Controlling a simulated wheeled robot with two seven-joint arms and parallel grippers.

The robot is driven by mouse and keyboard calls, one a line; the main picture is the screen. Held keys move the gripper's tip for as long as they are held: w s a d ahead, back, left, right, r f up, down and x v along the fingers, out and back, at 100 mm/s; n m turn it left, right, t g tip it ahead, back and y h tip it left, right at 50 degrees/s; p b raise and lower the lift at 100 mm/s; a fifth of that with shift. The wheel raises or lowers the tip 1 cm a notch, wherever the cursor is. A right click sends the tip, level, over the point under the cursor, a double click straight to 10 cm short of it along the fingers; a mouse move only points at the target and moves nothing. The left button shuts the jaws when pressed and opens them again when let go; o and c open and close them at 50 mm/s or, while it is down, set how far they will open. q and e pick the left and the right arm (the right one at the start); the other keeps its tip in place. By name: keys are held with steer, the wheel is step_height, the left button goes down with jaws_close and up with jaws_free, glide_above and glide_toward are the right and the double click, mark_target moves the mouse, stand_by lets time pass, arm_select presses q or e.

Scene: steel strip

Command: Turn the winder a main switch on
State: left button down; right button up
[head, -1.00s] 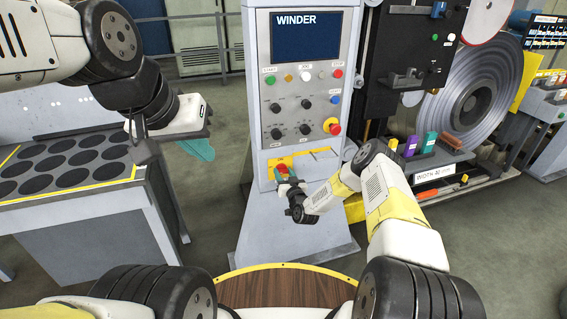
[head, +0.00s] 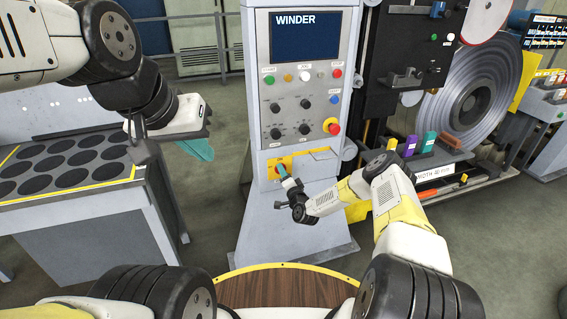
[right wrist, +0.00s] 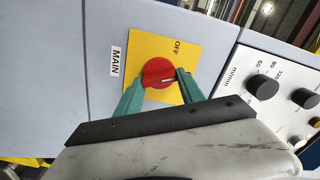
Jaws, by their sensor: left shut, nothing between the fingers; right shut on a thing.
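The winder a main switch is a red rotary knob (right wrist: 158,72) on a yellow plate (right wrist: 150,48) of the winder cabinet. The right wrist view shows a MAIN label (right wrist: 117,61) beside the plate and the word OFF on it. The knob's white mark points right in that view, toward one finger. My right gripper (right wrist: 160,80) has its teal fingers on either side of the knob, shut on it. In the head view it reaches the plate (head: 300,160) from below.
The winder panel (head: 305,100) has several knobs, lamps and a red emergency button (head: 333,128) above the switch. A grey table (head: 100,200) with dark round recesses stands at left. A large steel coil (head: 475,95) is at right.

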steer(key=m, duration=0.5)
steer(key=shift+d+f, duration=0.1)
steer(key=shift+f, duration=0.05)
stand_by(0.5)
steer(key=o, duration=1.4)
steer(key=shift+c, duration=0.2)
steer(key=v, duration=0.8)
steer(key=shift+w, duration=0.1)
